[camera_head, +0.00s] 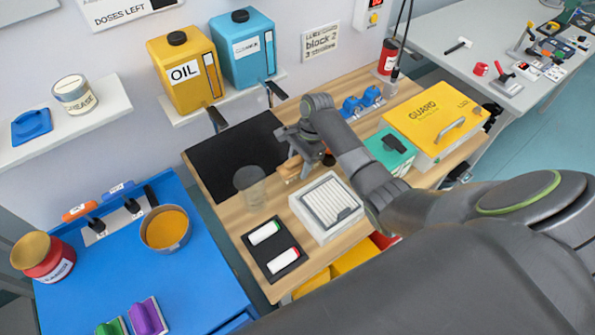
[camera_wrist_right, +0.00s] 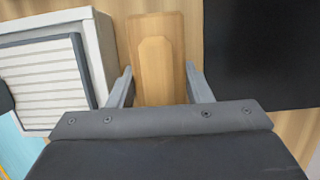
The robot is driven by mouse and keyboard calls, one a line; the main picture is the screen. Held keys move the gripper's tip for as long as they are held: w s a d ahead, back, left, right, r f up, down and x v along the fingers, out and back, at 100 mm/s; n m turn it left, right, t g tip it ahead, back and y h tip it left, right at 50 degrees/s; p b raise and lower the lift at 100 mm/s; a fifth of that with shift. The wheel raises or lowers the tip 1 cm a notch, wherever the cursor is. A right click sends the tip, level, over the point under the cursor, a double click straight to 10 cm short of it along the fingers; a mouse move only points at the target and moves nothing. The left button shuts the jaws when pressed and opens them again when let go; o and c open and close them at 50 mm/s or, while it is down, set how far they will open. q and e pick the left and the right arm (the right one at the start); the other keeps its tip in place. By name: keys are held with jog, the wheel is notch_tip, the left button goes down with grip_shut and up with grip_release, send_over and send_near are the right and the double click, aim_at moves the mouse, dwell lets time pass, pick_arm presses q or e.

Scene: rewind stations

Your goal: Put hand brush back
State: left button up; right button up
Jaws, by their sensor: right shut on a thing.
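The hand brush (camera_wrist_right: 157,30) shows in the right wrist view as a light wooden block with a raised, narrower grip. Its bristles are hidden. In the head view a small part of the wooden brush (camera_head: 289,168) shows below my right gripper (camera_head: 300,157), over the wooden bench between the black mat and the white filter box. In the right wrist view the fingers of my right gripper (camera_wrist_right: 158,82) stand on either side of the grip, shut on it. I cannot tell whether the brush touches the bench. My left gripper is not in view.
The black mat (camera_head: 232,150), a clear cup (camera_head: 250,185) and a white slatted box (camera_head: 308,222) are close by; the box also shows in the wrist view (camera_wrist_right: 105,50). A black tray (camera_head: 250,242) lies in front. A yellow GUARD box (camera_head: 425,112) stands right.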

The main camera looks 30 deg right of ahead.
aim_at(299, 171)
notch_tip(299, 171, down, 3)
jog(key=shift+f, duration=0.6)
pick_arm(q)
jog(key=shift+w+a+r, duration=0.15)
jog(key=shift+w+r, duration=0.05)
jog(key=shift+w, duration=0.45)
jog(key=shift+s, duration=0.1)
pick_arm(e)
jog(key=shift+f, duration=0.15)
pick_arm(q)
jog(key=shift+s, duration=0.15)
pick_arm(e)
jog(key=o, duration=1.3)
jog(key=b+v, duration=0.1)
jog(key=v, duration=1.1)
jog(key=shift+b, duration=0.35)
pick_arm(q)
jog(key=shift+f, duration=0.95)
